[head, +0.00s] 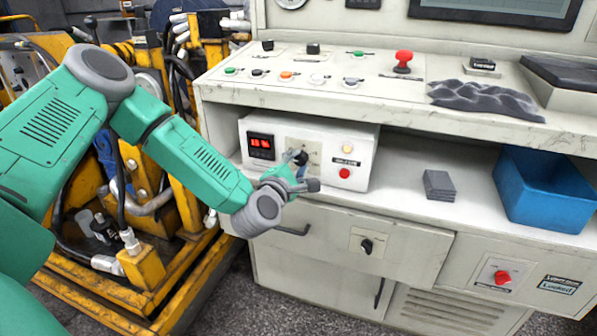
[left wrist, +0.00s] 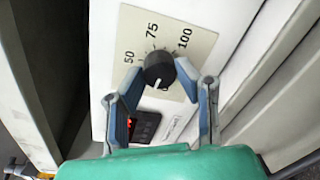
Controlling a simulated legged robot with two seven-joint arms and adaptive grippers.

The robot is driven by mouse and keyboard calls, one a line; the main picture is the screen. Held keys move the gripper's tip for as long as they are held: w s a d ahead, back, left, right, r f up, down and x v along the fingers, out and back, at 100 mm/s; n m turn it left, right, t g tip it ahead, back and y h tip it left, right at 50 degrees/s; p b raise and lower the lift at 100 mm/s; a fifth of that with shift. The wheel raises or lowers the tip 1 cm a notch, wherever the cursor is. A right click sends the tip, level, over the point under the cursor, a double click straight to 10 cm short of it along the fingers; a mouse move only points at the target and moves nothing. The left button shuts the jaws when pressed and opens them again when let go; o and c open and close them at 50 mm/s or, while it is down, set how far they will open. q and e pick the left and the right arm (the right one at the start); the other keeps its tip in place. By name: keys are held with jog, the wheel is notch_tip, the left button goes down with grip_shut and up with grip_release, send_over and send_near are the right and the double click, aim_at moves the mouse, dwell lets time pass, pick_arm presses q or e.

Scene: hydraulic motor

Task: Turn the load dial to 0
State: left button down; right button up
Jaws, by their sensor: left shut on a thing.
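The load dial (head: 301,158) is a black knob on a beige scale plate on the white control box. In the left wrist view the dial (left wrist: 159,68) shows a white mark toward the bottom of the picture, and the numbers 50, 75 and 100 are readable around it. My left gripper (head: 299,170) is at the front of the box. In the left wrist view its two fingers (left wrist: 158,76) are on either side of the dial, shut on it. The rest of the scale, including 0, is hidden or unreadable. My right gripper is out of view.
The control box (head: 367,142) has a red digital display (head: 261,146), not clearly readable, and a red button (head: 344,173). A counter with buttons (head: 403,62) overhangs it. A blue bin (head: 545,190) and grey pads (head: 438,185) sit to the right. Yellow machinery stands at left.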

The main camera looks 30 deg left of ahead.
pick_arm(q)
jog(key=n+b, duration=0.2)
jog(key=f+n+b, duration=0.1)
jog(key=n+b, duration=0.1)
jog(key=shift+s+f, duration=0.1)
jog(key=shift+s, duration=0.05)
jog(key=shift+n+b, duration=1.1)
jog(key=shift+n, duration=0.2)
jog(key=c, duration=1.2)
grip_release()
jog(key=shift+r, duration=0.2)
jog(key=shift+r, duration=0.15)
jog(key=shift+s, duration=0.2)
jog(key=v, duration=1.1)
jog(key=shift+s+f, duration=0.2)
jog(key=shift+f, duration=0.05)
